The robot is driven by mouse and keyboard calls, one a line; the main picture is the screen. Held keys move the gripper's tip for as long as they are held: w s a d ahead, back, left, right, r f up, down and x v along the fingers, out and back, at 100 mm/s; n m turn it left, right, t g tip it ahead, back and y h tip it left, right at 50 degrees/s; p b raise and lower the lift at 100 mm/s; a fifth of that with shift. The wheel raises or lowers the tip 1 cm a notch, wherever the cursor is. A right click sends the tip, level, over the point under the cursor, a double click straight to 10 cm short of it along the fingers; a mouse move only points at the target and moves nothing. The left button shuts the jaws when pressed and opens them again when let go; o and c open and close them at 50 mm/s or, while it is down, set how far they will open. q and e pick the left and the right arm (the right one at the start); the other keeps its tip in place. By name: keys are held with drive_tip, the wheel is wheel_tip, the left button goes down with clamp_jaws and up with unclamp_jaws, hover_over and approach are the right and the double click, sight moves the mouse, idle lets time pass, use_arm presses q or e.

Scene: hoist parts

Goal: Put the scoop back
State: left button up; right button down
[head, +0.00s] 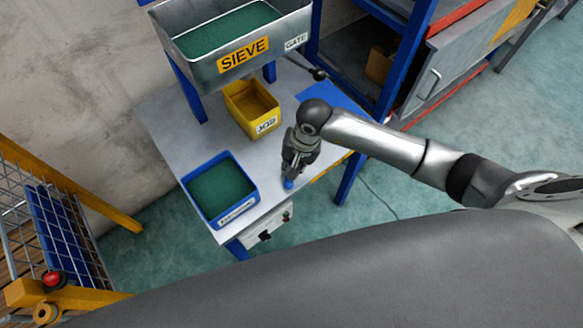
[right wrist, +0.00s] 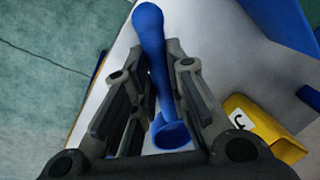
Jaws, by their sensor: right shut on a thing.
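The blue scoop (right wrist: 150,45) lies between the two fingers of my right gripper (right wrist: 157,80) in the right wrist view, with its rounded end at the top and its cup-like end lower down. My right gripper is shut on it. In the head view the right gripper (head: 292,168) points down over the front right part of the grey table (head: 190,130). Only a small blue bit of the scoop (head: 288,184) shows below the fingers there. Whether the scoop touches the table is unclear. My left gripper is not in view.
A blue bin (head: 250,196) holding green material stands left of the gripper. A yellow bin (head: 273,112) stands behind, under the raised metal sieve (head: 205,73) with its gate lever (head: 318,74). A flat blue patch (head: 338,97) lies at the table's right, behind my arm.

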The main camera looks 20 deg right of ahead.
drive_tip(key=shift+w+f, duration=0.15)
drive_tip(key=shift+f, duration=0.25)
drive_tip(key=shift+d+x, duration=0.15)
drive_tip(key=shift+x, duration=0.5)
drive_tip(key=shift+d+x, duration=0.1)
drive_tip(key=shift+x, duration=0.55)
drive_tip(key=shift+f, duration=0.15)
drive_tip(key=shift+f, duration=0.15)
drive_tip(key=c, duration=1.4)
unclamp_jaws()
drive_tip(key=shift+c, duration=0.2)
drive_tip(key=b+v, duration=0.1)
drive_tip(key=v, duration=1.1)
drive_tip(key=shift+r, duration=0.25)
drive_tip(key=shift+a, duration=0.1)
